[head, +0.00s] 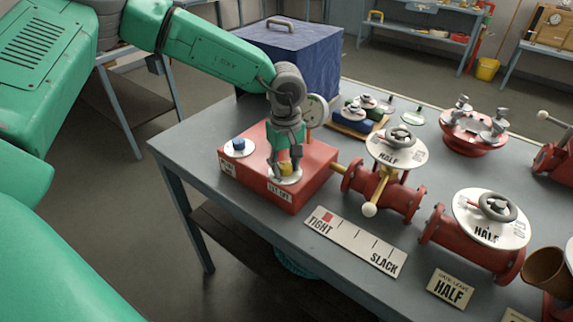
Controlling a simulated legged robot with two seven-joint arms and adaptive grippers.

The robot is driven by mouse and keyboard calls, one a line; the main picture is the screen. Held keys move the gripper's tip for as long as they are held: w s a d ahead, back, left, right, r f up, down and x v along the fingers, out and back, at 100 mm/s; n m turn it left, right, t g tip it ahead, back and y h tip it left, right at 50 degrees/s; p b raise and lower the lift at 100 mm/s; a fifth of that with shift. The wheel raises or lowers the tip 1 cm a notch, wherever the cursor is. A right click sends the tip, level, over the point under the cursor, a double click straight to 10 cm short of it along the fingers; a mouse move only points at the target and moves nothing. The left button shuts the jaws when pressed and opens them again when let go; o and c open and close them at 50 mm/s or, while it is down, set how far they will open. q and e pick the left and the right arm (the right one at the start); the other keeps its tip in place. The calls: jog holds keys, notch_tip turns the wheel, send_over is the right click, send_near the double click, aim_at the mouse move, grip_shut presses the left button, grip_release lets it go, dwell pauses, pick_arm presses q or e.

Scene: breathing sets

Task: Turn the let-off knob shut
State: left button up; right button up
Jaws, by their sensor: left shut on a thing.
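A red box (305,187) stands on the grey table, with a gauge at its back right. A yellow knob (285,169) sits on a pale round plate on the box's top, above a label that seems to read "LET OFF". My left gripper (286,163) points down from above and is shut on the yellow knob, hiding part of it. A second, blue knob (238,144) sits on a white disc at the box's left corner. My right gripper does not show.
A red valve (383,190) with a handwheel joins the box's right side; another valve (470,245) stands further right. A TIGHT-to-SLACK board (355,240) and a HALF card (450,288) lie in front. A blue case (292,55) stands behind.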

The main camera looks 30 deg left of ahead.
pick_arm(q)
jog(key=shift+w+r+m, duration=0.1)
jog(key=shift+w+m, duration=0.05)
jog(key=shift+m, duration=0.65)
jog(key=shift+a, duration=0.1)
jog(key=o, duration=1.1)
jog(key=shift+o, duration=0.2)
jog(key=shift+w, duration=0.1)
jog(key=shift+a, duration=0.1)
